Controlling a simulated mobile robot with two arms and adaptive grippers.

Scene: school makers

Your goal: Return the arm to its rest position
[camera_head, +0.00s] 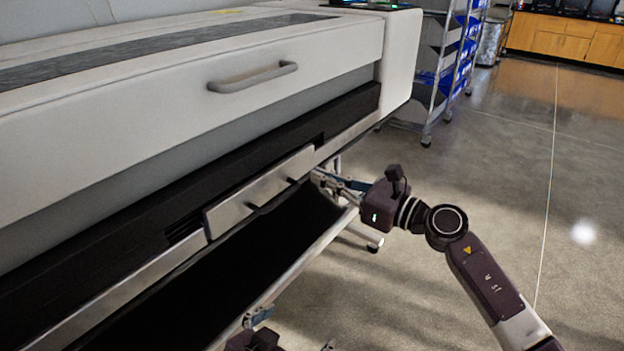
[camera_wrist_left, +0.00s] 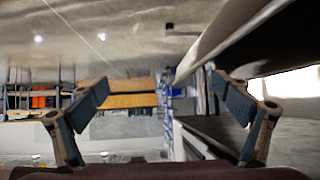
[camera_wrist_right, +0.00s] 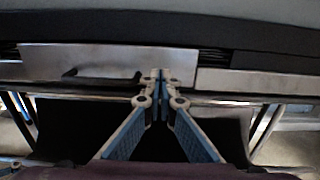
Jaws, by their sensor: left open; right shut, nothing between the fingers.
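My right gripper (camera_head: 322,178) reaches in from the right, beside the right end of a metal panel (camera_head: 258,190) on the front of a large machine. Its fingers are shut with nothing between them, and the right wrist view shows the fingertips (camera_wrist_right: 160,78) together in front of the panel's edge. I cannot tell whether they touch it. My left gripper (camera_head: 293,328) is at the bottom edge of the head view, partly cut off, near the lower metal rail. In the left wrist view its fingers (camera_wrist_left: 160,88) are spread wide and empty.
The large grey machine (camera_head: 180,90) with a drawer handle (camera_head: 253,78) fills the left. A metal rail (camera_head: 300,262) and dark catch cloth (camera_head: 250,250) lie below it. A wheeled rack (camera_head: 440,75) stands behind. The concrete floor (camera_head: 510,160) at right is clear.

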